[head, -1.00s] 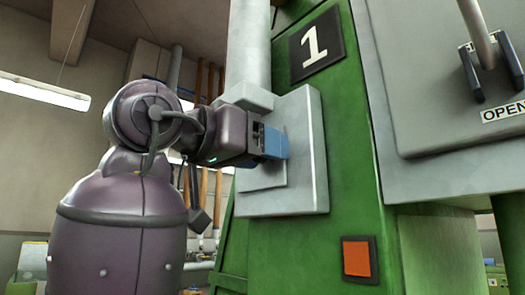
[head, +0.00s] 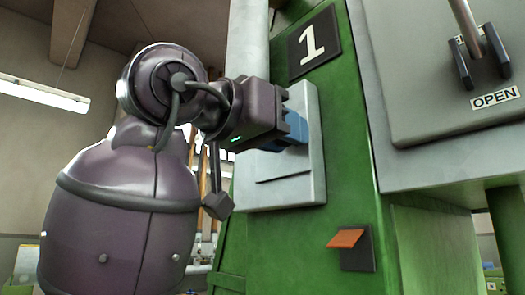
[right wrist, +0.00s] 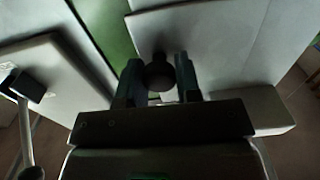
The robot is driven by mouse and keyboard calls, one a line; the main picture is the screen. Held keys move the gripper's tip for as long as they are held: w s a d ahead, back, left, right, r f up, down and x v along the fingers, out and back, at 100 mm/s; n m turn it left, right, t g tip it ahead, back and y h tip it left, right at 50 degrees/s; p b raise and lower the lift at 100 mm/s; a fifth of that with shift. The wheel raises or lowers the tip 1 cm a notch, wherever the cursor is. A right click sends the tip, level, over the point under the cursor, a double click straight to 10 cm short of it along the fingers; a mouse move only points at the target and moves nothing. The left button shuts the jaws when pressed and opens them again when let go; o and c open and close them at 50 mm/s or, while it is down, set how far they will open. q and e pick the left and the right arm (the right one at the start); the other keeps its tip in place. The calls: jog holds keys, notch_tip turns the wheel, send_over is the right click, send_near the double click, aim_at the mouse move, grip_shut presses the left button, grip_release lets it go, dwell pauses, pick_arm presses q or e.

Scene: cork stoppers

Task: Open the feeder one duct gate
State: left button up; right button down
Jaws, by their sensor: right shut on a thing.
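The feeder one duct gate (head: 312,175) is a pale grey plate fitting on the green machine, below the sign "1" (head: 313,44). A slanted slot line shows across its lower part. My right gripper (head: 290,132), with blue fingers, is at the upper part of the fitting. In the right wrist view its two fingers are shut on a dark round knob (right wrist: 160,76) that stands out from a grey plate (right wrist: 225,50). In the head view the fingers hide the knob. My left gripper is in neither view.
An orange flap (head: 346,238) tilts outward from its dark holder below the gate. A grey box (head: 420,80) at the right carries a lever (head: 468,22) and an "OPEN" label (head: 495,98). A grey vertical duct (head: 247,45) rises behind my right arm.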

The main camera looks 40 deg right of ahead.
jog(key=shift+s, duration=0.65)
jog(key=shift+w+d, duration=0.1)
jog(key=c, duration=1)
grip_release()
jog(key=shift+c, duration=0.2)
jog(key=shift+o, duration=1.1)
jog(key=shift+s, duration=0.3)
jog(key=shift+w, duration=0.1)
jog(key=shift+w, duration=0.1)
